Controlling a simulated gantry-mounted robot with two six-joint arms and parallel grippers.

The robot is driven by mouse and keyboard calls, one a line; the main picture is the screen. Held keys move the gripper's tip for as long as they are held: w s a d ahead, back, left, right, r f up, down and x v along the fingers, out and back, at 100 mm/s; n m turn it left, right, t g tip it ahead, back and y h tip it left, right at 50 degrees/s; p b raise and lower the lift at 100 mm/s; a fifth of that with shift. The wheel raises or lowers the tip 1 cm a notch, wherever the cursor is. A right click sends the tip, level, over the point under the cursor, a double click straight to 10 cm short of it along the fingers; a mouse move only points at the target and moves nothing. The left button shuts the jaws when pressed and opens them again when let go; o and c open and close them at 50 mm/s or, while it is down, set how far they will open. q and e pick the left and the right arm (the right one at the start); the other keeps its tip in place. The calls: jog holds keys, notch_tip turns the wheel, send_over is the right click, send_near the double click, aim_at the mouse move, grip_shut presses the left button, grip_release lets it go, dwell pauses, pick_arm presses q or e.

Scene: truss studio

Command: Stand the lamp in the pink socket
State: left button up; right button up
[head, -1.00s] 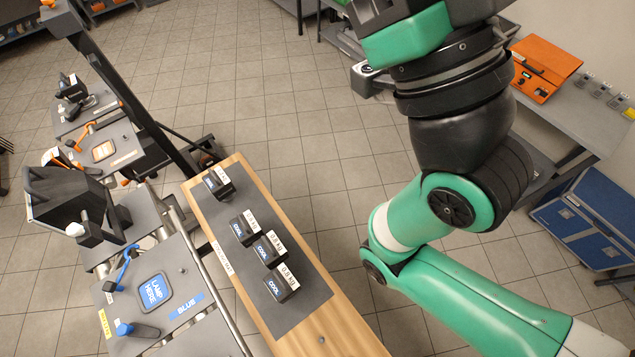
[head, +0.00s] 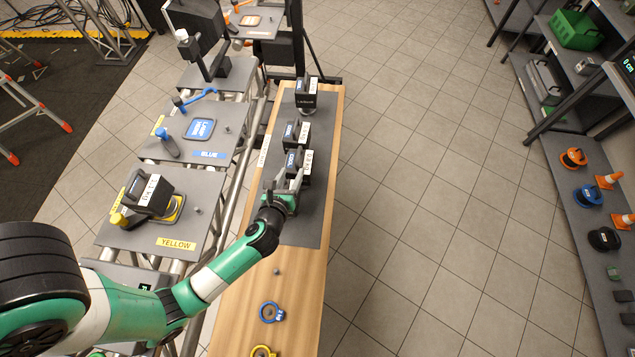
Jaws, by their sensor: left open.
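Black box-shaped lamps with white labels stand in a row on the grey mat (head: 312,212): a far one (head: 306,93), a middle one (head: 297,133) and a nearer one (head: 298,165). My left gripper (head: 287,188) is open at the near end of this row, just in front of the nearer lamp. It covers the mat there, so I cannot tell whether it surrounds a lamp or touches one. Another black lamp (head: 150,192) stands on the yellow station at left. No pink socket is visible. My right gripper is out of view.
The blue station (head: 208,155) has an empty "lamp here" pad (head: 200,129). A blue ring (head: 270,312) and a yellow ring (head: 263,351) lie on the wooden bench (head: 245,300). Shelves (head: 590,235) line the right. Floor between is clear.

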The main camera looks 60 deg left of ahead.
aim_at(298, 156)
pick_arm(q)
jog(key=shift+s+a+f, duration=0.25)
jog(key=shift+a+f, duration=0.05)
jog(key=shift+f, duration=0.25)
jog(key=shift+w+a, duration=0.15)
jog(key=shift+w, duration=0.05)
jog(key=b+x, duration=0.1)
jog(key=x, duration=0.5)
jog(key=b+x, duration=0.2)
jog(key=x, duration=0.3)
jog(key=shift+s+a, duration=0.1)
jog(key=shift+a, duration=0.05)
grip_shut()
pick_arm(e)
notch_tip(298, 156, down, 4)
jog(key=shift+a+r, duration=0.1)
pick_arm(q)
jog(key=shift+r, duration=0.1)
dwell(0.4)
